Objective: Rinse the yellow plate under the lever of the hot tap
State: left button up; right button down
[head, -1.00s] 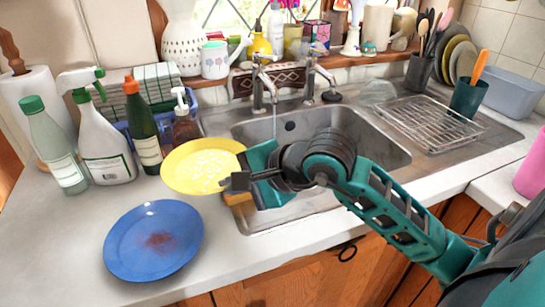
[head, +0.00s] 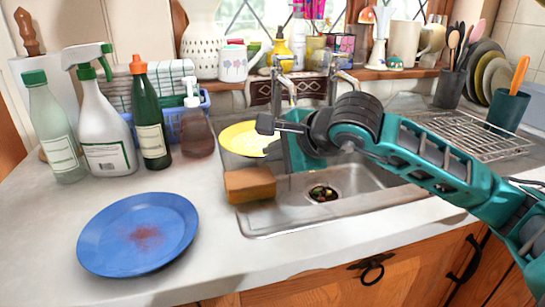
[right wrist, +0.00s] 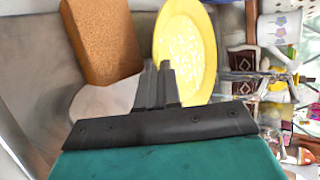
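The yellow plate (head: 234,138), with pale suds-like marks on its face, is held up over the left end of the sink. My right gripper (head: 268,127) appears shut on its rim; the right wrist view shows the fingers close together at the lower edge of the plate (right wrist: 190,45). The left tap (head: 287,78) stands just behind and right of the plate, its lower part partly hidden by my gripper. The right tap (head: 336,80) stands beside it. I cannot tell which is hot, or whether water reaches the plate. My left gripper is not in view.
A sponge (head: 250,185) lies at the sink's front left; the sink drain (head: 322,193) holds scraps. A stained blue plate (head: 138,234) lies on the counter. Several bottles (head: 152,120) stand at left. A wire rack (head: 470,135) and a utensil cup (head: 506,108) are at right.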

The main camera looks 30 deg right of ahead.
jog(key=d, duration=0.1)
jog(key=w+d, duration=0.2)
jog(key=shift+d+f, duration=0.35)
jog(key=shift+d, duration=0.05)
jog(key=d, duration=0.1)
jog(key=w+d, duration=0.2)
jog(key=shift+d+f, duration=0.25)
jog(key=shift+f, duration=0.15)
jog(key=d, duration=0.1)
jog(key=w+d, duration=0.1)
jog(key=w+d+f, duration=0.1)
jog(key=d, duration=0.1)
jog(key=shift+w, duration=0.2)
jog(key=shift+s+d, duration=0.1)
jog(key=shift+d, duration=0.05)
jog(key=shift+s+d+b, duration=0.2)
jog(key=shift+s+b, duration=0.25)
jog(key=shift+b, duration=0.25)
